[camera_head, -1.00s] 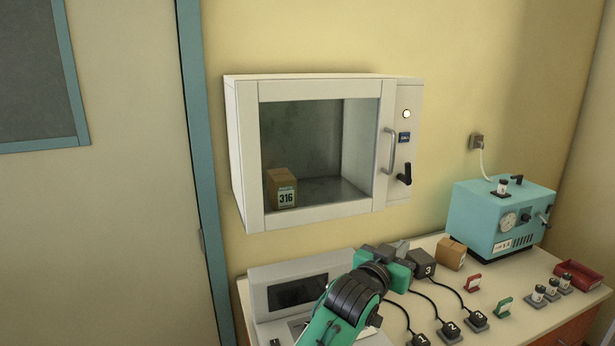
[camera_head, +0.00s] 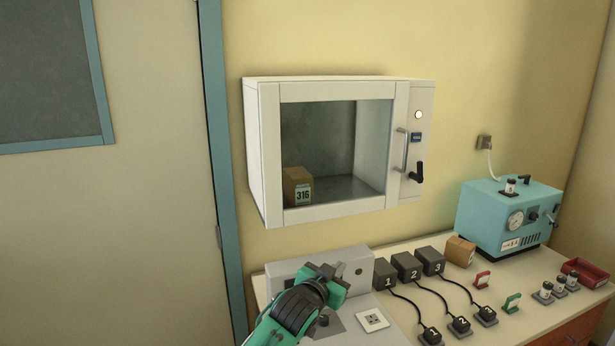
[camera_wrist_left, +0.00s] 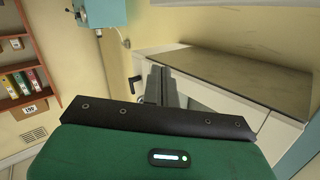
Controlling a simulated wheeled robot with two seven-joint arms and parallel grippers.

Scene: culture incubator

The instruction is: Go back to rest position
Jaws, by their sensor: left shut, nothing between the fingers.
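My left gripper (camera_head: 328,270) is shut and empty, in front of the grey device on the bench at the lower middle of the head view. It partly hides that device. In the left wrist view its dark fingers (camera_wrist_left: 165,88) are together, with nothing between them. The white incubator (camera_head: 420,100) hangs on the wall above, its door shut, with a cardboard box marked 316 (camera_head: 298,187) behind the glass. My right gripper is in neither view.
A teal device (camera_head: 490,215), a small carton (camera_head: 460,251), a red tray (camera_head: 585,274) and several vials are further right.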

